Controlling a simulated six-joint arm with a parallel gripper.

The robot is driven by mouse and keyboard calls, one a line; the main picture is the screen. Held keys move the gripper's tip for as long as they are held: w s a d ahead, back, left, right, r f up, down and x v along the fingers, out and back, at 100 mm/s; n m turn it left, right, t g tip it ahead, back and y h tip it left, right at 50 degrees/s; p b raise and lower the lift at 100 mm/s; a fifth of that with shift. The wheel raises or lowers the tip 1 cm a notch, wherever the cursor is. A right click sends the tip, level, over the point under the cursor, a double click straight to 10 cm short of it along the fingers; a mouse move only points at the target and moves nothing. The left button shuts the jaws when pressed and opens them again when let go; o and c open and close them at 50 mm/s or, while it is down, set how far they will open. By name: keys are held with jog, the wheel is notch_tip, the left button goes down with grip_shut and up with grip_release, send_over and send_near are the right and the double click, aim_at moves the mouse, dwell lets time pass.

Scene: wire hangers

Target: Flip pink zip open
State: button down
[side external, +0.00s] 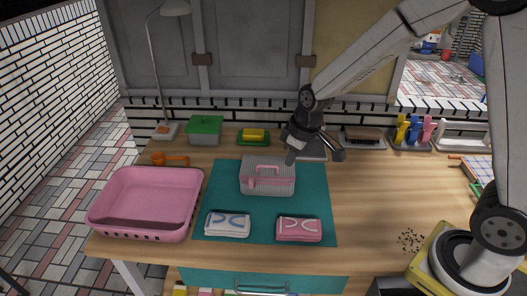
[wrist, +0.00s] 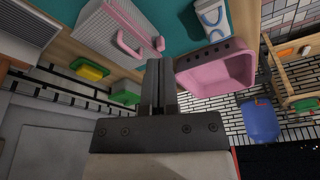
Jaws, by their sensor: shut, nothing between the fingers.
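A grey ribbed case (side external: 282,166) with a pink handle stands on the teal mat (side external: 318,200). A pink strip, which looks like the zip (side external: 272,182), runs along its front, with a small pink tab near its left end. In the wrist view the case (wrist: 97,35) is at upper left, with its pink handle (wrist: 130,45) and a small pink tab (wrist: 160,43) at its edge. My gripper (side external: 291,158) is above and behind the case's right rear side, apart from it. In the wrist view my gripper (wrist: 162,77) is shut and empty.
A pink basket (side external: 150,200) stands left of the mat. A green-lidded box (side external: 205,129) and a yellow block on a green dish (side external: 253,135) stand behind. The table to the right is mostly clear.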

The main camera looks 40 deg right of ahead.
jog(key=w+a+f+n, duration=0.1)
jog(key=w+a+n, duration=0.1)
jog(key=w, duration=0.5)
jog(key=w+a+f+n+y, duration=0.1)
jog(key=w+a+f+n, duration=0.1)
jog(key=w, duration=0.4)
jog(key=shift+w+a+f+n+y, duration=0.2)
jog(key=shift+w+a+n+y, duration=0.15)
jog(key=shift+a+n, duration=0.2)
jog(key=shift+f, duration=0.1)
notch_tip(320, 180, down, 9)
jog(key=shift+s+d, duration=0.2)
jog(key=shift+d, duration=0.15)
dwell(0.4)
jog(key=shift+f, duration=0.1)
jog(key=s+d, duration=0.6)
jog(key=s, duration=0.1)
jog(key=shift+d, duration=0.4)
jog(key=shift+w, duration=0.1)
dwell(0.3)
